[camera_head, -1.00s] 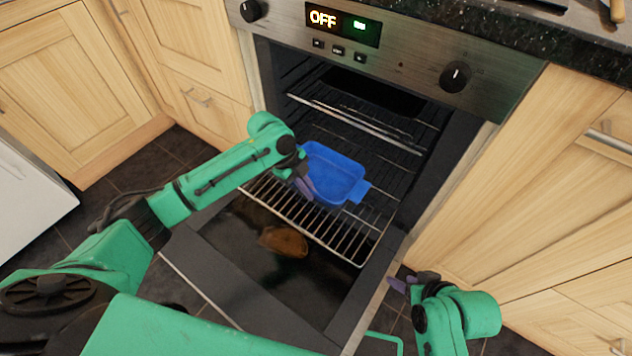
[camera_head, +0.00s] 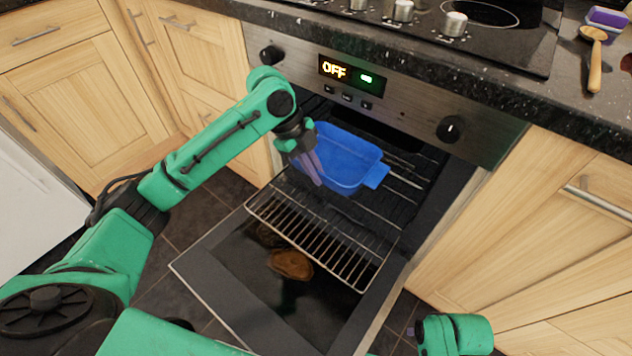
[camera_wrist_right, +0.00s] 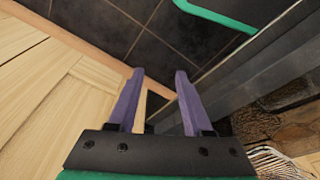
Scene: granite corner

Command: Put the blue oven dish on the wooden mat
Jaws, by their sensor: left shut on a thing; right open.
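The blue oven dish (camera_head: 352,166) is at the mouth of the open oven and appears raised above the wire rack (camera_head: 300,238). My left gripper (camera_head: 312,168) is shut on the dish's left side; its fingers partly cover that wall. My right gripper (camera_head: 411,331) is low at the bottom edge, its fingers barely visible in the head view. In the right wrist view the right gripper (camera_wrist_right: 160,72) is open and empty above the floor. I cannot make out the wooden mat in either view.
The oven door (camera_head: 225,285) is folded down, with a brown patch on its dark glass. Above the oven is a granite worktop (camera_head: 490,65) with a hob (camera_head: 482,12), a wooden spoon (camera_head: 594,62) and a purple container (camera_head: 607,20). Wooden cupboards stand on both sides.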

